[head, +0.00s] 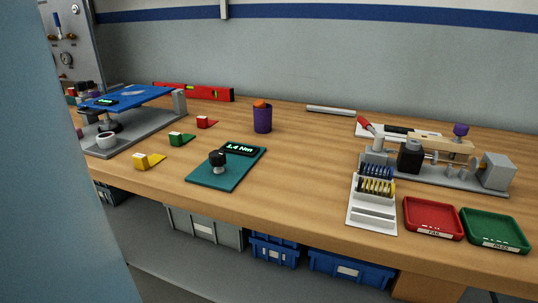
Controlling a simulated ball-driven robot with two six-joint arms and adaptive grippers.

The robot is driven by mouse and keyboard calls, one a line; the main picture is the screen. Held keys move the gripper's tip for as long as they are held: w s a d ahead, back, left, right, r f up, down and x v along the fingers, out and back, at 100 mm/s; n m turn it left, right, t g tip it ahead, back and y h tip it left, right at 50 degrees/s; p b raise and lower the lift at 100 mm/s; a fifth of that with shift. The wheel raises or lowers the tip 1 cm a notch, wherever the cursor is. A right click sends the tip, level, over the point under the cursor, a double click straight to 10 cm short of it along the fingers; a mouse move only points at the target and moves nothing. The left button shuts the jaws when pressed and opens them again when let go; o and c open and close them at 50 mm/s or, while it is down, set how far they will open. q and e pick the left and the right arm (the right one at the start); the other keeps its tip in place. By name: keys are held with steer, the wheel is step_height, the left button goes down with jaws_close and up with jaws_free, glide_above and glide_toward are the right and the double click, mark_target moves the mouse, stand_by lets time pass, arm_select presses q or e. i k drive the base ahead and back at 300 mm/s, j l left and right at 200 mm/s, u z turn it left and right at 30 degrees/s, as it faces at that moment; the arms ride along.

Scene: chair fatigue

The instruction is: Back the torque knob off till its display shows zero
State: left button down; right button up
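The torque knob (217,158) is a black knob on a short grey post. It stands on a teal base plate (229,175) near the front middle of the wooden bench. Its dark display (238,149) sits at the back of the plate and reads 1.4 Nm in green digits. Nothing touches the knob. Neither of my grippers is in the head view.
Yellow (149,161), green (181,139) and red (206,122) wedges lie left of the plate. A purple cup (263,119) stands behind it. A grey rack (374,203), a red tray (433,218) and a green tray (495,231) are at right. A pale blue surface blocks the left side.

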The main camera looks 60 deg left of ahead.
mark_target(217, 158)
steer(key=u, duration=2.05)
